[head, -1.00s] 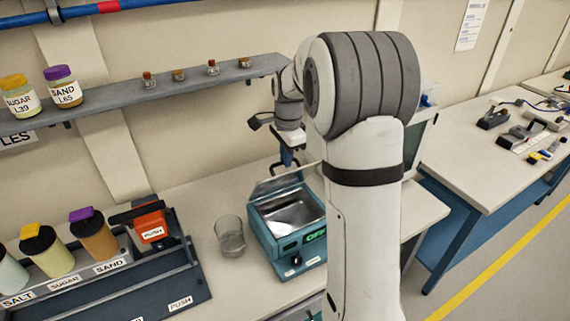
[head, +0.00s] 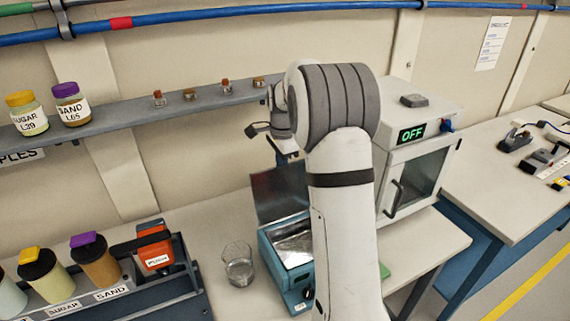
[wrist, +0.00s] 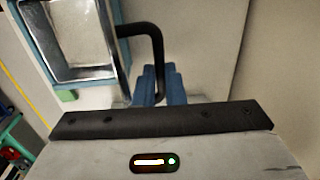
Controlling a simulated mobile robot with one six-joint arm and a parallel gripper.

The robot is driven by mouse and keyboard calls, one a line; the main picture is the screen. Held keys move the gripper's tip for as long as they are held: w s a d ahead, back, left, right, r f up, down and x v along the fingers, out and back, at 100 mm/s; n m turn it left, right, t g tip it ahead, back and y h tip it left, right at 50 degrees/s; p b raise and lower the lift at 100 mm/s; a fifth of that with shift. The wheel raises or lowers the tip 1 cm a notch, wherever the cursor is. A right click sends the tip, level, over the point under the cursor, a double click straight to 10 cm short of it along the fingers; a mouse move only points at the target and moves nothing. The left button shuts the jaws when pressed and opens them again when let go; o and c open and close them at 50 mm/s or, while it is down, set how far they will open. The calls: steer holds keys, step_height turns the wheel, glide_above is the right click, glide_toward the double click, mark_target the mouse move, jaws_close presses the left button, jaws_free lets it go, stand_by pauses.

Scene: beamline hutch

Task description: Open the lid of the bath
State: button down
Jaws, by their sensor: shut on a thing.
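The bath (head: 270,257) is a teal box with a shiny metal basin, standing on the bench left of my arm; my arm hides its right side. Its grey lid (head: 277,192) stands up at the rear edge, close to upright, and the basin is uncovered. My gripper (head: 287,157) is at the lid's top edge. In the wrist view, the blue fingers of my gripper (wrist: 160,85) are shut on the black lid handle (wrist: 153,42). The basin of the bath (wrist: 75,40) shows at top left there.
A glass beaker (head: 238,265) stands just left of the bath. A white oven-like cabinet (head: 410,165) marked OFF stands to the right. A shelf (head: 130,115) with small vials runs behind. A rack (head: 175,285) with lidded jars is at the left.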

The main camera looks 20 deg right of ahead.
steer(key=shift+a+f, duration=0.1)
stand_by(0.4)
steer(key=c, duration=1.5)
jaws_free()
steer(key=shift+s+r+b, duration=0.2)
steer(key=shift+r+b, duration=0.45)
steer(key=shift+r, duration=3.35)
steer(key=shift+c, duration=0.3)
